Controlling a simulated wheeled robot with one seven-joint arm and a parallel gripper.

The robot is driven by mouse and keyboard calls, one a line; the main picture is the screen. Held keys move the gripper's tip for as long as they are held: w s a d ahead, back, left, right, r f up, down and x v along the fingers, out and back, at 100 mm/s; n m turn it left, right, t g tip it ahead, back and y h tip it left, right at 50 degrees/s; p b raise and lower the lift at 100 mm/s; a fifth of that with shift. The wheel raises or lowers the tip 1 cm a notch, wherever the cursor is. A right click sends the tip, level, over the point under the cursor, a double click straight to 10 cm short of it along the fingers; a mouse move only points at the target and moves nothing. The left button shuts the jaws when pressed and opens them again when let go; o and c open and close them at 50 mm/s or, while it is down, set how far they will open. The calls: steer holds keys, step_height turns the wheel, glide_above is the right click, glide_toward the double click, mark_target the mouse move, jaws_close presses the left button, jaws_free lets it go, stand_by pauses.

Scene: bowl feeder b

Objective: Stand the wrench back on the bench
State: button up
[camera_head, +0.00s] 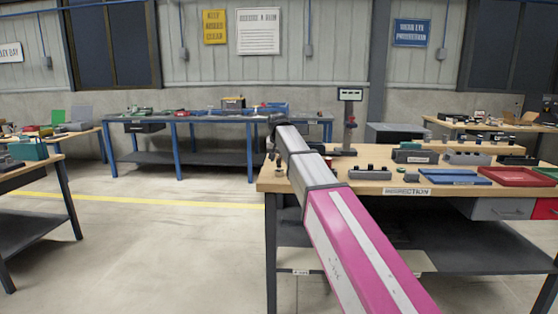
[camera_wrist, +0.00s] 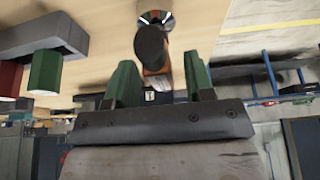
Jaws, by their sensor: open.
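My gripper (camera_wrist: 158,80) has two green fingers that stand apart in the wrist view. Between them is a tool with a dark rounded end (camera_wrist: 150,43) and an orange-brown part; it may be the wrench, but I cannot be sure. A shiny metal piece with black parts (camera_wrist: 155,18) shows just beyond it. The jaws are not closed on the tool, and whether a finger touches it is unclear. In the head view my gripper (camera_head: 274,150) is over the left end of the inspection bench (camera_head: 375,184), largely hidden by my arm. No wrench can be made out there.
A grey block (camera_head: 370,173) and darker fixtures (camera_head: 415,156) stand on the bench, with a blue tray (camera_head: 455,177) and a red tray (camera_head: 518,177) to the right. A stand with a display (camera_head: 350,95) rises behind. Open floor (camera_head: 175,230) lies left of the bench.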

steer(key=v, duration=1.1)
steer(key=shift+r, duration=0.2)
stand_by(0.9)
